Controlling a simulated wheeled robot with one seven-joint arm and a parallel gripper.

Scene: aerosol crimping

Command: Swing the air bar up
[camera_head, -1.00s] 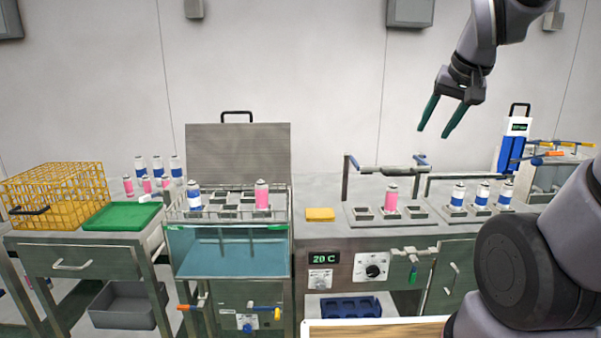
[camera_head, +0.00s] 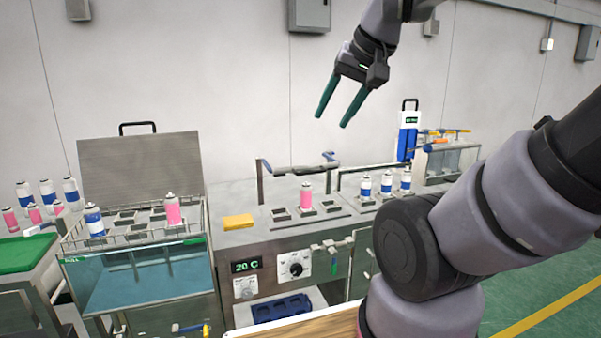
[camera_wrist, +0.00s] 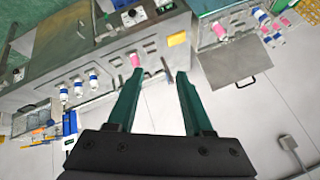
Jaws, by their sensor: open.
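A grey horizontal bar (camera_head: 300,169) with blue ends, which looks like the air bar, sits on a post frame on the metal bench (camera_head: 228,202). A pink can (camera_head: 306,197) stands upright in a holder in front of it. My gripper (camera_head: 331,120) is open and empty, above the bench and up and to the right of the bar in the head view. In the wrist view my two green fingers (camera_wrist: 160,75) are apart with nothing between them. The pink can (camera_wrist: 135,60) shows beyond the fingertips; the bar is hard to make out there.
Several blue-and-white cans (camera_head: 385,185) stand in holders right of the pink can. A glass-fronted bath (camera_head: 140,280) with a raised lid (camera_head: 140,175) is at left. A yellow sponge (camera_head: 238,221) lies on the bench. Green floor (camera_head: 540,280) is open at right.

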